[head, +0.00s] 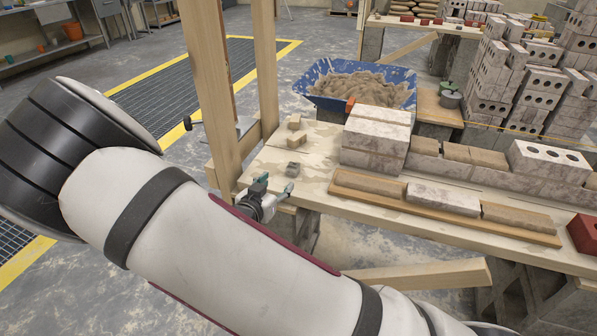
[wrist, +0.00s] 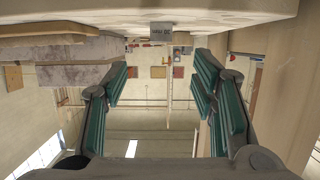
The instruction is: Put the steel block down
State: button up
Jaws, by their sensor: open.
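The steel block (head: 292,169) is a small dark grey block resting on the wooden bench (head: 325,187) near its left end. In the wrist view, the steel block (wrist: 161,33) shows small at the top middle, against the bench surface, in an upside-down picture. My gripper (head: 277,184) is at the bench's near left edge, just short of the block. In the wrist view, my gripper (wrist: 160,72) has its teal-padded fingers spread wide with nothing between them. The block lies beyond the fingertips and appears apart from them.
Small wooden blocks (head: 289,137) lie behind the steel block. Stacked pale bricks (head: 374,145) stand to its right, with a plank of bricks (head: 440,215) in front. A wooden post (head: 207,80) rises at the left. A blue mortar tub (head: 325,100) stands behind.

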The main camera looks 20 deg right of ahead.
jog(key=b, duration=0.1)
send_near(292, 167)
jog(key=x, duration=0.3)
jog(key=shift+s+f, duration=0.15)
jog(key=shift+f, duration=0.05)
jog(key=shift+r+b+x, duration=0.1)
jog(key=shift+b+x, duration=0.5)
jog(key=shift+x, duration=1.05)
jog(key=shift+r+b+x, duration=0.15)
jog(key=shift+b+x, duration=0.45)
jog(key=shift+x, duration=1.05)
jog(key=shift+c, duration=0.6)
grip_shut()
